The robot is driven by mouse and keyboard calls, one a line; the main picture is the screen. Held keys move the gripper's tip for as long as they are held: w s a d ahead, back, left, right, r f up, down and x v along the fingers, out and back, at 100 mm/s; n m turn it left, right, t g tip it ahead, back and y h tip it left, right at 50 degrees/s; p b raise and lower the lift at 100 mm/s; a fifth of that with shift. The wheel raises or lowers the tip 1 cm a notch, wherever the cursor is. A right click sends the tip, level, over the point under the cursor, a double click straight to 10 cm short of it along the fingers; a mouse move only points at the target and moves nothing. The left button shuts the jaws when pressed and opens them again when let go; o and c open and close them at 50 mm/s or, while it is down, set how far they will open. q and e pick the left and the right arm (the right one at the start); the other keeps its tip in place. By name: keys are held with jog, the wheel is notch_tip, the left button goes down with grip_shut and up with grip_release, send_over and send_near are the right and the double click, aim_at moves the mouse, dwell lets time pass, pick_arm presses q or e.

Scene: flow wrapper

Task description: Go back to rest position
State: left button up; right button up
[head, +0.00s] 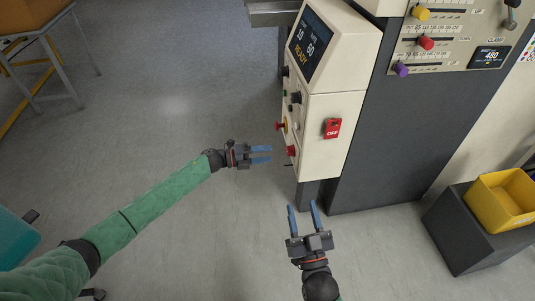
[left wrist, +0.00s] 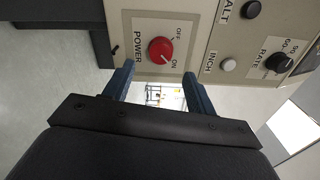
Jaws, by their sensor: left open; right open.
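My left gripper (head: 261,154) is open and empty in the head view, its blue fingers pointing right, close to the lower left side of the cream control cabinet (head: 335,95). In the left wrist view, my left gripper (left wrist: 158,82) frames a gap below a red POWER knob (left wrist: 160,50), with OFF and ON marks beside it. The fingers are apart from each other with nothing between them. My right gripper (head: 302,206) is open and empty in the head view, its blue fingers pointing up, over the floor below the cabinet.
The cabinet has a READY screen (head: 311,47), a red OFF switch (head: 332,128) and several knobs. A yellow bin (head: 503,199) sits on a dark box (head: 462,230) at the right. A panel with colored sliders is at the top right.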

jog(key=shift+w+r, duration=0.15)
jog(key=shift+r, duration=0.1)
